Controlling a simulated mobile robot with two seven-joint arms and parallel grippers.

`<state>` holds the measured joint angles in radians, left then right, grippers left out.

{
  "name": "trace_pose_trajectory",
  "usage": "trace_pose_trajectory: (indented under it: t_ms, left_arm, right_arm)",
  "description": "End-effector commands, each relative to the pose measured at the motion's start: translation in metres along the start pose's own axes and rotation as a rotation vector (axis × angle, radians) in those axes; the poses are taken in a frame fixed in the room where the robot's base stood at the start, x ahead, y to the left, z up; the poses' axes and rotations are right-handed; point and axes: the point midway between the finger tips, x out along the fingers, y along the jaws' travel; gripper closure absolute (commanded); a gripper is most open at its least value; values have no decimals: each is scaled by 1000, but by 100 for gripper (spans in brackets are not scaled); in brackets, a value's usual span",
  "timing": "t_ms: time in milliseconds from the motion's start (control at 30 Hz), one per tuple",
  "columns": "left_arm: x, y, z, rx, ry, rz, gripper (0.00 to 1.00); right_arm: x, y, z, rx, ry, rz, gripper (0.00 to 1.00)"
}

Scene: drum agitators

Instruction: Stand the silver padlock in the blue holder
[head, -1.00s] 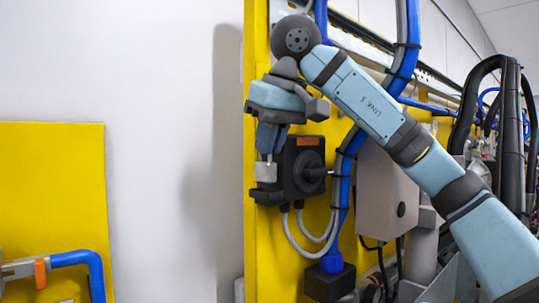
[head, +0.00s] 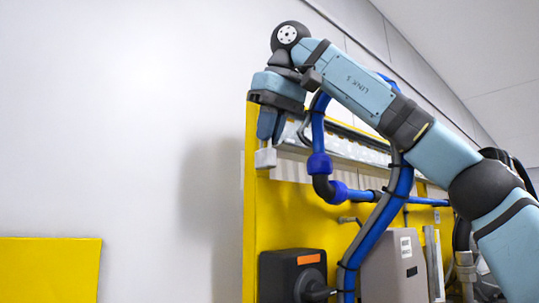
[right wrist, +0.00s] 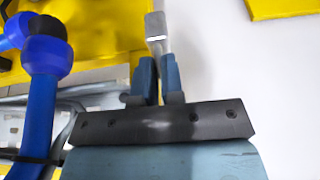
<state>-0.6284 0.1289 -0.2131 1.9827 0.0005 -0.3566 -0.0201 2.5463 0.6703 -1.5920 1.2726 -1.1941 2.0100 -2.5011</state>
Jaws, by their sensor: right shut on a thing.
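My right gripper (head: 268,141) points down near the upper left edge of the yellow panel, with the white wall to its left. It is shut on the silver padlock (head: 265,158), which hangs below the fingertips. In the right wrist view the padlock (right wrist: 155,25) shows as a grey block past the blue fingertips (right wrist: 158,62), with yellow panel to its left and pale wall to its right. I cannot make out the blue holder in either view. My left gripper is not in view.
A black switch box (head: 292,276) with an orange label is on the yellow panel (head: 285,215) below the gripper. Blue pipe (head: 382,226) and a grey box (head: 393,268) are to the right. Another yellow panel (head: 48,270) is at lower left. The space before the white wall is clear.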

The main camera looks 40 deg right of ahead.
Motion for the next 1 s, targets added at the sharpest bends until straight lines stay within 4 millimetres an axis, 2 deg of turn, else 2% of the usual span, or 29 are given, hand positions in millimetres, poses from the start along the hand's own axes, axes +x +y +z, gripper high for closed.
trace_pose_trajectory:
  t_ms: [33, 200, 1000]
  left_arm:
    - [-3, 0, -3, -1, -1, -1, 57]
    - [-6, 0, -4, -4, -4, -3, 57]
    - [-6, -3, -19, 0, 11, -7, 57]
  right_arm:
    - [-11, 0, -4, 2, 2, 0, 100]
    - [-24, 0, -10, 0, 1, 0, 100]
    - [-53, 0, -22, 1, 1, 0, 100]
